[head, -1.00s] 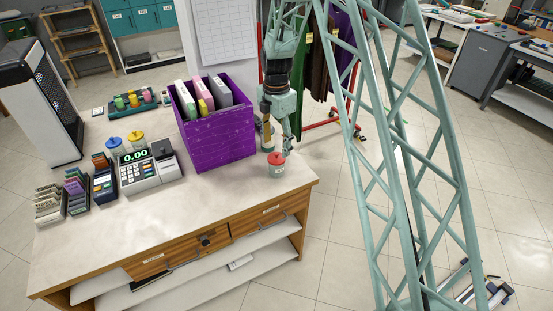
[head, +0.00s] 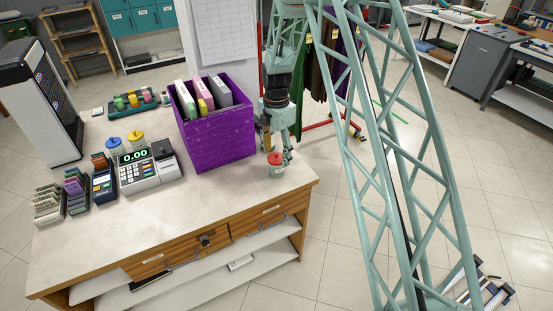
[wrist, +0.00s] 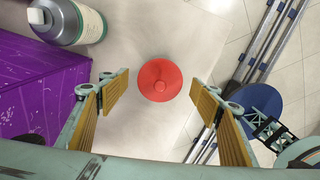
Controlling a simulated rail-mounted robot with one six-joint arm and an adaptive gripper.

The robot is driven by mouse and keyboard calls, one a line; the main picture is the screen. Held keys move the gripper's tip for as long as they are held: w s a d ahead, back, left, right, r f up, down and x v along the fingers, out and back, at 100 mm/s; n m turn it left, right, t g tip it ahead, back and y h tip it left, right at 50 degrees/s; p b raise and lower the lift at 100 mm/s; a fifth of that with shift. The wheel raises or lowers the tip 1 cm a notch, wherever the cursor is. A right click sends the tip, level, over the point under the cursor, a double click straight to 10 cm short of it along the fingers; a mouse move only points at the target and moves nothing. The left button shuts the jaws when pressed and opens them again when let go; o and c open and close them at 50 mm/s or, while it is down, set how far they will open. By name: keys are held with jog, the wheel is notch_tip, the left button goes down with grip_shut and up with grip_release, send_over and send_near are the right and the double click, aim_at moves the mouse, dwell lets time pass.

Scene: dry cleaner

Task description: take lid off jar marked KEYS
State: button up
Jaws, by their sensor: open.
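A small jar with a red lid (head: 276,158) stands on the counter's right end; its label is too small to read. Seen from above in the wrist view, the round red lid (wrist: 160,81) with its central knob lies between and just beyond my fingertips. My gripper (head: 277,150) is beside and above the jar, pointing down. In the wrist view its tan-padded fingers are wide apart and hold nothing. Two other jars, one with a blue lid (head: 113,143) and one with a yellow lid (head: 136,136), stand behind the cash register.
A purple box (head: 218,135) with folders stands left of my gripper. A bottle (wrist: 72,22) stands at the upper left in the wrist view. The cash register (head: 148,168) is farther left. The counter (head: 215,195) is clear in front of the jar, and its right edge is close.

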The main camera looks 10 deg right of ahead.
aim_at(277, 154)
dwell(0.5)
jog(key=c, duration=0.8)
jog(key=shift+r, duration=0.1)
jog(key=shift+r, duration=1.55)
jog(key=shift+s+r, duration=0.15)
jog(key=shift+s, duration=0.05)
jog(key=s, duration=0.5)
jog(key=s+r, duration=0.1)
jog(key=s, duration=0.4)
jog(key=s+a, duration=0.1)
jog(key=s, duration=0.4)
jog(key=shift+s+r, duration=0.15)
jog(key=shift+s, duration=0.15)
